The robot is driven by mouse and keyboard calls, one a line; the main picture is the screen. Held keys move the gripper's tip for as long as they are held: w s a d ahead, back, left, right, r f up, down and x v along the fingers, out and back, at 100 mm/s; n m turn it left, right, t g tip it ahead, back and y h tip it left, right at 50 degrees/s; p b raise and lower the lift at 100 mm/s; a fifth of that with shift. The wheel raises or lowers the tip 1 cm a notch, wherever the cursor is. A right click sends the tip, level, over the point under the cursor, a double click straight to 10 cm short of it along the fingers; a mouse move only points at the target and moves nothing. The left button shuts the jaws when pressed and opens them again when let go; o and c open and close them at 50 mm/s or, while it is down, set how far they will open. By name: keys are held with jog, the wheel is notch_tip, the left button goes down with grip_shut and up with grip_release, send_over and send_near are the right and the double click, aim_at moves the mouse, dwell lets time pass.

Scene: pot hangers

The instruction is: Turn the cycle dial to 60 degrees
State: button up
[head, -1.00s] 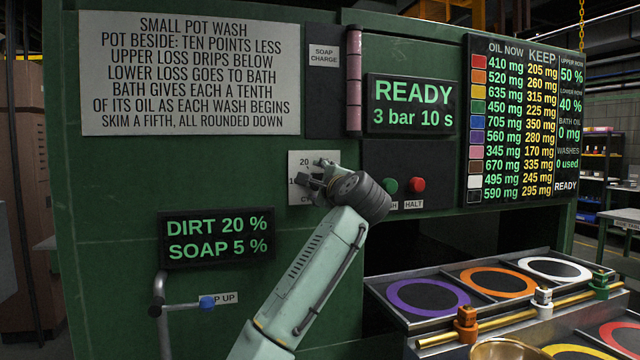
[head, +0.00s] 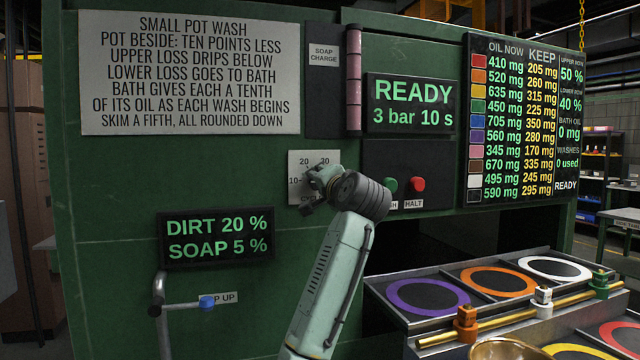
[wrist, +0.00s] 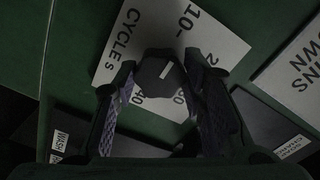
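The cycle dial is a dark knob (wrist: 162,75) with a white mark, on a white plate (wrist: 115,75) lettered CYCLE s. The plate appears tilted in the wrist view, and the mark points toward the 10. In the head view the plate (head: 295,163) is partly covered by my gripper (head: 314,191), which hides the knob. In the wrist view my gripper (wrist: 160,68) has one finger on each side of the knob, with what looks like a narrow gap at each. It looks open around the knob; contact is hard to judge.
The display (head: 412,105) reads READY, 3 bar 10 s. A green button (head: 390,185) and a red HALT button (head: 418,184) sit close to the right of my wrist. The dirt and soap display (head: 216,237) is lower left. A rack with coloured rings (head: 428,297) stands lower right.

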jog(key=c, duration=0.7)
jog(key=m, duration=1.1)
jog(key=o, duration=1.3)
jog(key=shift+s, duration=0.1)
